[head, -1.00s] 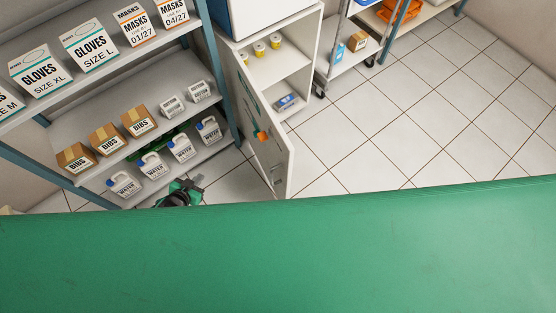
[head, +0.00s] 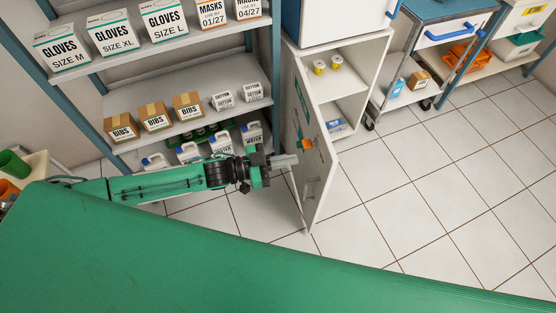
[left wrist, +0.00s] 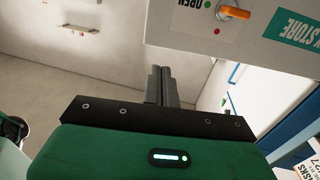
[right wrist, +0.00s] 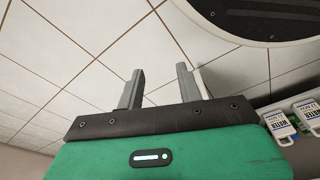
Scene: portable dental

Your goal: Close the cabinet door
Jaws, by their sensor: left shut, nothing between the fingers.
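The cabinet door (head: 318,185) stands open, swung out from the white cabinet (head: 372,60). An orange handle (head: 307,144) is on its outer face, which is turned left. The door also shows at top right in the left wrist view (left wrist: 195,28), with an OPEN label beside the orange handle (left wrist: 233,12). My left gripper (head: 290,160) is shut and empty, its fingertips close to the door's outer face; I cannot tell whether they touch. Its closed fingers show in the left wrist view (left wrist: 163,85). My right gripper (right wrist: 160,85) is open and empty over floor tiles.
A shelf rack with glove boxes (head: 110,35), bibs boxes (head: 155,117) and water jugs (head: 221,143) stands left of the door. Yellow-lidded jars (head: 328,66) and a blue-white packet (head: 335,125) sit inside the cabinet. A wheeled cart (head: 400,105) stands right. Tiled floor (head: 430,200) is clear.

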